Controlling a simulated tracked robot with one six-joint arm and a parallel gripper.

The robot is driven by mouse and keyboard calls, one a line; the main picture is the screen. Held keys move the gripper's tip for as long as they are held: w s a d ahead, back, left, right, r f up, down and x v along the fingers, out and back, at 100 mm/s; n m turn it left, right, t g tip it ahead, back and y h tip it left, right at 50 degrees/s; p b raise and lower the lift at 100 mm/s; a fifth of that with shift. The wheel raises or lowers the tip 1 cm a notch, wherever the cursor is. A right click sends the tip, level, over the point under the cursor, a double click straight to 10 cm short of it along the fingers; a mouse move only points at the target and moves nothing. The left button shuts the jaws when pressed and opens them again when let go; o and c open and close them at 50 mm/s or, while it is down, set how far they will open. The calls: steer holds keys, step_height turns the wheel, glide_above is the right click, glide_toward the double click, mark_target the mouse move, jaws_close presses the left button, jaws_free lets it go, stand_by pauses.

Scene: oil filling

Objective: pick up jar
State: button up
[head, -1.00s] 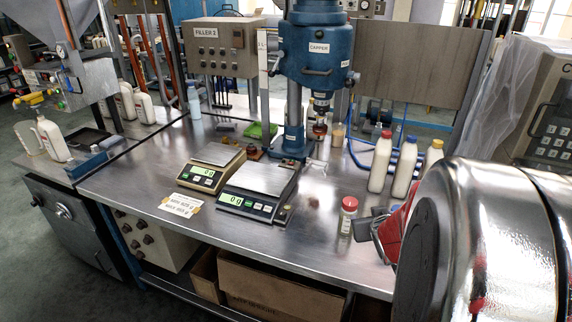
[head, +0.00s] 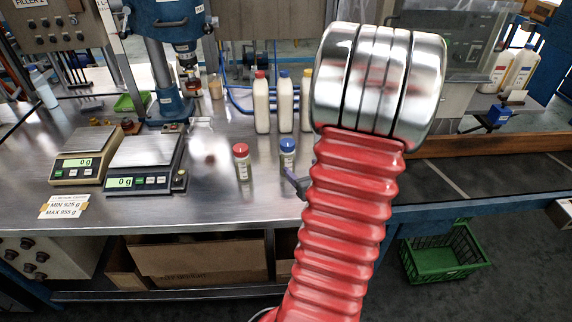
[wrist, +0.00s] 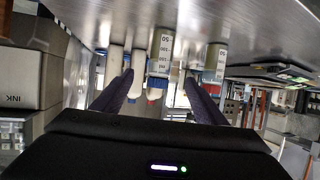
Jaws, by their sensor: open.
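A small clear jar with a red cap (head: 241,163) stands upright on the steel bench. A similar jar with a blue cap (head: 288,158) stands to its right, close to my red-sleeved arm. My gripper (wrist: 158,78) is open and empty in the wrist view, which looks upside down. A jar with graduation marks (wrist: 161,48) lies in line with the gap between the fingers, seemingly beyond the tips. A second jar (wrist: 214,58) is to its right. In the head view a dark finger (head: 294,184) shows beside the blue-capped jar; the rest is hidden behind my arm.
Several white bottles (head: 262,105) stand behind the jars. Two scales (head: 140,165) are at the left, and the blue capper (head: 170,60) is behind them. A dark conveyor (head: 480,180) is at the right, with a green crate (head: 445,252) below.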

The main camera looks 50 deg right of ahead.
mark_target(291, 159)
steer(key=shift+x, duration=4.35)
steer(key=shift+f, duration=0.15)
steer(key=shift+x, duration=2.6)
steer(key=shift+a, duration=0.1)
steer(key=c, duration=1.2)
